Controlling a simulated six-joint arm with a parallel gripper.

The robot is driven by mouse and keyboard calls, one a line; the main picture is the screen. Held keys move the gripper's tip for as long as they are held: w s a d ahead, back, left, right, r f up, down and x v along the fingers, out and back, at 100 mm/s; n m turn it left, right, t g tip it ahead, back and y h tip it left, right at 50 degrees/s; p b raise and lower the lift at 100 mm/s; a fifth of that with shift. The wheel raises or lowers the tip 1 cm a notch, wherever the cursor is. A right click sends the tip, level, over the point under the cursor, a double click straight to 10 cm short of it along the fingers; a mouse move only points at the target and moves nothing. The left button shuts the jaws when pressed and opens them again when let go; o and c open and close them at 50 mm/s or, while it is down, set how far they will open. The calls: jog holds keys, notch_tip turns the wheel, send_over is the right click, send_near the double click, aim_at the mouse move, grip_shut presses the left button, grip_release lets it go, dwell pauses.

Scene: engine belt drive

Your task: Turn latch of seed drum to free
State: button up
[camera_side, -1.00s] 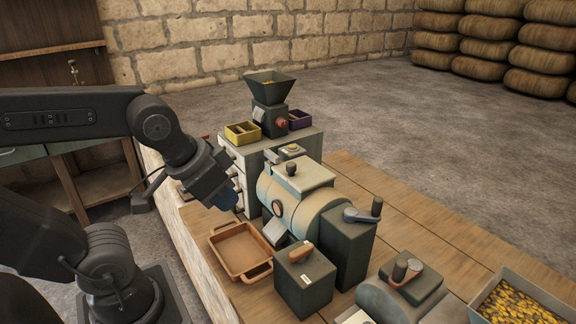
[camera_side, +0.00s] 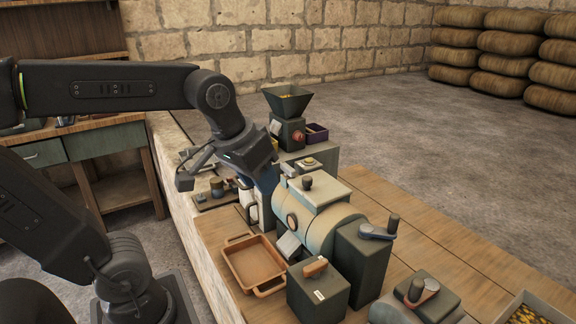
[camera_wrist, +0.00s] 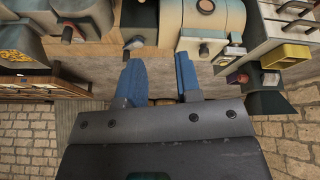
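The seed drum (camera_side: 332,226) is a pale teal and tan cylinder lying on the bench, with a dark knob (camera_side: 307,182) on its lid and a round brown disc (camera_side: 292,221) on its near face. A crank lever (camera_side: 376,232) sits on the dark block at its right end. I cannot tell which part is the latch. My gripper (camera_side: 265,182) is beside the drum's left end in the side view, partly hidden by my wrist. In the wrist view my gripper (camera_wrist: 160,78) has its blue fingers spread and empty. The drum (camera_wrist: 215,18) is beyond the fingertips.
An empty orange tray (camera_side: 255,262) lies in front of the drum. A dark box with a wooden handle (camera_side: 318,290) stands right of the tray. A hopper mill (camera_side: 288,130) stands behind. The wooden bench right of the drum (camera_side: 440,235) is largely clear.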

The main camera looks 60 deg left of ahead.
jog(key=shift+o, duration=0.9)
jog(key=w+a+r+n+g, duration=0.1)
jog(key=w+a+r+n, duration=0.1)
jog(key=w, duration=0.4)
jog(key=shift+w+a+r+n, duration=0.35)
jog(key=shift+a+n, duration=0.55)
jog(key=shift+a, duration=0.25)
jog(key=n+g, duration=0.4)
jog(key=n, duration=0.7)
send_over(288, 166)
notch_tip(288, 166, down, 4)
jog(key=r, duration=0.1)
notch_tip(288, 166, down, 13)
jog(key=shift+f, duration=0.2)
jog(key=shift+c, duration=0.2)
grip_shut()
